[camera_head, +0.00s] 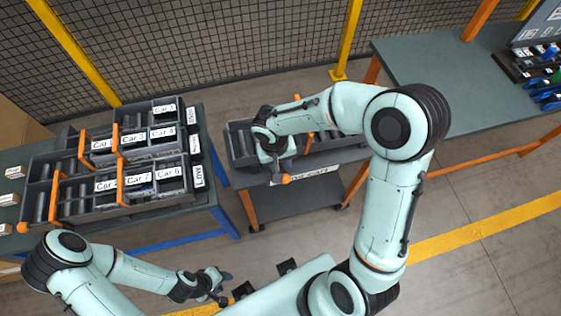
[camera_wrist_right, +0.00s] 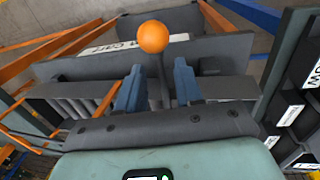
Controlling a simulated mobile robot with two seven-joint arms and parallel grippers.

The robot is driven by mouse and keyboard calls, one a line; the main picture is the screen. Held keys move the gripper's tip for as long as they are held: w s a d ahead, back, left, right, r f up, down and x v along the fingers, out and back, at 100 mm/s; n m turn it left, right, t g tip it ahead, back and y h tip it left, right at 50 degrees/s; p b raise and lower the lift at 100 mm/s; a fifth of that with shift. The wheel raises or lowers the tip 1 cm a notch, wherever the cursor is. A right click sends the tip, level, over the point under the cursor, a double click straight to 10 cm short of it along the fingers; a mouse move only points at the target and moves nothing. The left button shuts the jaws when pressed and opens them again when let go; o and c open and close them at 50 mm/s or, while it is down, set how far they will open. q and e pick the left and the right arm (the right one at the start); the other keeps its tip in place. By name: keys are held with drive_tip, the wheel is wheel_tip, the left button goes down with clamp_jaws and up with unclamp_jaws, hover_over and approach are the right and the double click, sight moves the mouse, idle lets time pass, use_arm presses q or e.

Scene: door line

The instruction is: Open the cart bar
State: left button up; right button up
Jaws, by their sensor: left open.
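The cart (camera_head: 292,205) stands right of centre in the head view, with orange legs, grey bins on top and a white label on its near side. An orange ball knob (camera_wrist_right: 153,37) on a dark stem shows in the right wrist view; it is also in the head view (camera_head: 285,179). My right gripper (camera_wrist_right: 160,85) is over the cart, its blue fingers on either side of the stem, with a gap visible; contact is unclear. My left gripper (camera_head: 225,288) is open and empty at the bottom of the head view, away from the cart.
A rack of grey bins with white "Car" labels (camera_head: 134,139) sits on the left table. A green-grey bench (camera_head: 430,75) is at upper right. A mesh fence (camera_head: 230,45) with yellow posts closes the back. Floor is clear at lower right.

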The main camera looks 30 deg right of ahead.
clamp_jaws()
drive_tip(key=shift+r, duration=0.1)
idle(1.2)
